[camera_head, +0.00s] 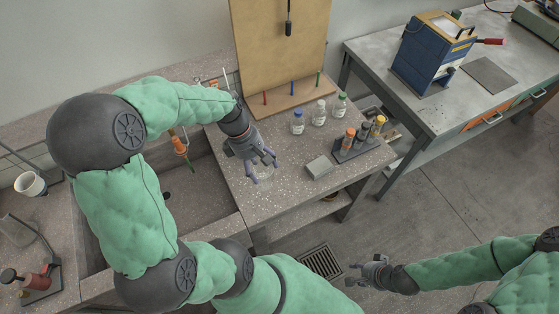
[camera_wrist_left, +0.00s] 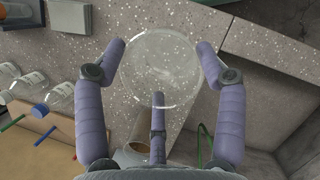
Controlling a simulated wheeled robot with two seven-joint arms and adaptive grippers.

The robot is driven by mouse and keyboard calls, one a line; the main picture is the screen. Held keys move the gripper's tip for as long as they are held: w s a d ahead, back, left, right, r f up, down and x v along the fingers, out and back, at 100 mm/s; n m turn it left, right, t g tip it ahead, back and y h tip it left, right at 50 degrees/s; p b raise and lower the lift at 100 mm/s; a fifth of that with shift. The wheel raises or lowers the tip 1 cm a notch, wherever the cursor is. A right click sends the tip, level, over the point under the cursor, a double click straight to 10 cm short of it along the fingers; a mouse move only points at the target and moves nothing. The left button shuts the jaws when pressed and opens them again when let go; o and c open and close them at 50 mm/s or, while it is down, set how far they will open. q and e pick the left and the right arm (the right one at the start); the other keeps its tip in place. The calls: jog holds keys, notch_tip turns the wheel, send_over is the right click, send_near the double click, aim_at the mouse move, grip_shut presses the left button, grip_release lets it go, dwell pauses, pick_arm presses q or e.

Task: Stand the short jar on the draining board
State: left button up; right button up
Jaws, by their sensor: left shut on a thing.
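The short jar (camera_wrist_left: 160,62) is clear glass and looks round from above in the left wrist view. My left gripper (camera_wrist_left: 161,60) has its fingers around the jar and is shut on it. In the head view the jar (camera_head: 264,176) shows faintly below my left gripper (camera_head: 262,166), over the speckled grey worktop (camera_head: 290,215) beside the sink. I cannot tell whether the jar touches the worktop. A tan upright board (camera_head: 280,45) with coloured pegs stands at the back. My right gripper (camera_head: 368,271) hangs over the floor; its finger gap is unclear.
Several white-labelled bottles (camera_head: 319,113) stand behind and right of the jar. A pale grey block (camera_head: 319,167) and a dark rack (camera_head: 357,148) of small bottles stand to the right. The sink (camera_head: 195,190) is on the left. The worktop's front is clear.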

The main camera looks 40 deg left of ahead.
pick_arm(q)
jog(key=w+f+b, duration=0.1)
jog(key=w+f, duration=0.1)
jog(key=f, duration=0.1)
jog(key=w+f+b, duration=0.1)
jog(key=w+f, duration=0.2)
jog(key=w+a+f+b, duration=0.1)
jog(key=w+f, duration=0.2)
jog(key=f, duration=0.1)
jog(key=shift+w, duration=0.15)
jog(key=shift+f, duration=0.2)
jog(key=shift+f, duration=0.15)
jog(key=o, duration=1.6)
jog(key=shift+a, duration=0.1)
jog(key=shift+o, duration=0.2)
jog(key=p+v, duration=0.3)
jog(key=v, duration=0.9)
